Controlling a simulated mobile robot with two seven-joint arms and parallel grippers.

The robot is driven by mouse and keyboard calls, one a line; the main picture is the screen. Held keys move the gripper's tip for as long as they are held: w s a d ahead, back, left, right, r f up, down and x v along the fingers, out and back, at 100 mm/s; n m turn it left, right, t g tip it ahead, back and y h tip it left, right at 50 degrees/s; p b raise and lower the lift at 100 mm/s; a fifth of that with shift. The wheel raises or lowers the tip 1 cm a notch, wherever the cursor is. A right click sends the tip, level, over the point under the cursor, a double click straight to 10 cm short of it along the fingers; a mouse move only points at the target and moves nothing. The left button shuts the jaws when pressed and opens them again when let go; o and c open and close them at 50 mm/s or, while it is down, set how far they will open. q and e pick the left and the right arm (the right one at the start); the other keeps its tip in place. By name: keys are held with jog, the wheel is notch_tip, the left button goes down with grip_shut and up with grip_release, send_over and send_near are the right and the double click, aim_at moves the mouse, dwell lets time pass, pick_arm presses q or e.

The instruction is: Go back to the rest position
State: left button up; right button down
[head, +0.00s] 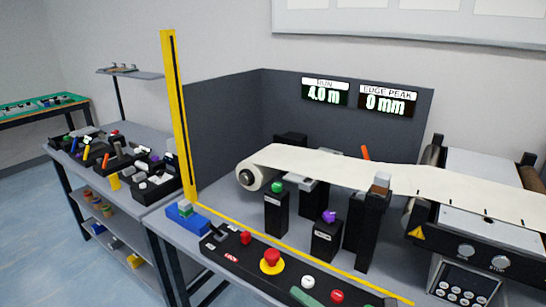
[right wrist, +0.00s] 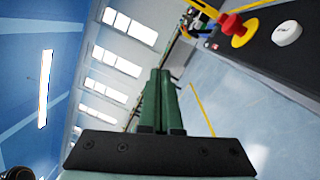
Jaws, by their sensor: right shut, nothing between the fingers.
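My right gripper (right wrist: 160,74) shows in the right wrist view. Its two dark green fingers are pressed together with nothing between them. It points away from the camera, with open floor and windows behind it. It appears apart from the control panel, which is at the upper right of that view. In the head view a small green shape shows at the bottom edge by the panel; I cannot tell whether it is a fingertip. My left gripper is in neither view.
The control panel (head: 223,248) has a red stop button (head: 271,259), which also shows in the right wrist view (right wrist: 238,26), and a white button (head: 308,282). Behind it are a cream conveyor belt (head: 330,168) and a yellow post (head: 178,115). A cluttered bench stands left.

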jog(key=s+d+f+m+h, duration=0.35)
jog(key=f+m, duration=0.25)
jog(key=m, duration=0.2)
jog(key=s+d+f+m+h+p, duration=0.1)
jog(key=s+d+f+m+h, duration=0.35)
jog(key=m, duration=0.45)
jog(key=s+d+f+m+h, duration=0.1)
jog(key=d+f+m+h, duration=0.25)
jog(key=f+m, duration=0.45)
jog(key=s+f+m+g, duration=0.3)
jog(key=s+f+m, duration=0.2)
jog(key=s+f, duration=0.1)
jog(key=shift+s+a+h, duration=0.35)
jog(key=shift+s+h, duration=0.1)
jog(key=shift+s, duration=0.45)
